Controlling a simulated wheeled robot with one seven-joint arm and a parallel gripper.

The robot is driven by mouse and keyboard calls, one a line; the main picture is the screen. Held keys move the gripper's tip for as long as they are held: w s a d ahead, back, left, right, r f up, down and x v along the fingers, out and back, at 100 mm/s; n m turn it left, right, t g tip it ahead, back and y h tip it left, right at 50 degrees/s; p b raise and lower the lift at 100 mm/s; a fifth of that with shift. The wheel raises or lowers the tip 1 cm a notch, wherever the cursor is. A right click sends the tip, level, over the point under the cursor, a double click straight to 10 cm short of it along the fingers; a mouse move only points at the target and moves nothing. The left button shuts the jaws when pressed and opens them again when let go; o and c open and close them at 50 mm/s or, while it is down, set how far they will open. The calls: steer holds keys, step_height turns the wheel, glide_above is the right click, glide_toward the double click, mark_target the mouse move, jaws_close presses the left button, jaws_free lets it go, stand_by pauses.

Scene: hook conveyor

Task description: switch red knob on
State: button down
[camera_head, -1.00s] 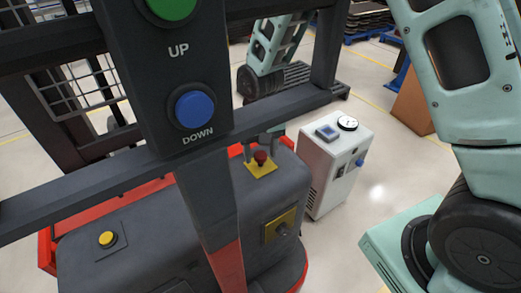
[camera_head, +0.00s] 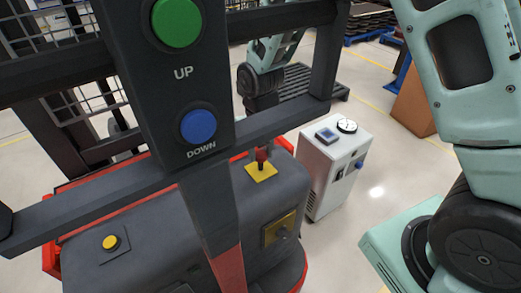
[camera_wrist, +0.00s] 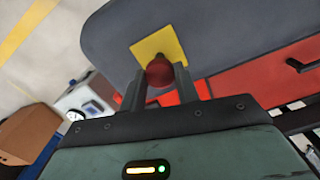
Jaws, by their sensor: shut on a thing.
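The red knob (camera_head: 262,157) stands above a square yellow plate (camera_head: 261,174) on the dark grey machine body, behind the black frame. In the wrist view, the round dark red knob (camera_wrist: 160,71) sits between the two fingers of my gripper (camera_wrist: 159,80), with the yellow plate (camera_wrist: 148,46) beyond it. My gripper is shut on the knob. In the head view, the black crossbar hides most of my gripper, and only part of it shows around the knob.
A black frame carries a green UP button (camera_head: 176,21) and a blue DOWN button (camera_head: 198,127) in front of the machine. A yellow button (camera_head: 110,242) sits at its left. A white cabinet (camera_head: 330,165) stands close on the right, with open floor beyond.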

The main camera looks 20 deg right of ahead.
mark_target(262, 154)
steer(key=c, duration=1)
jaws_free()
steer(key=shift+r, duration=0.2)
steer(key=shift+c, duration=0.2)
step_height(262, 154, up, 17)
steer(key=b, duration=0.1)
steer(key=shift+r, duration=0.2)
steer(key=shift+d, duration=0.1)
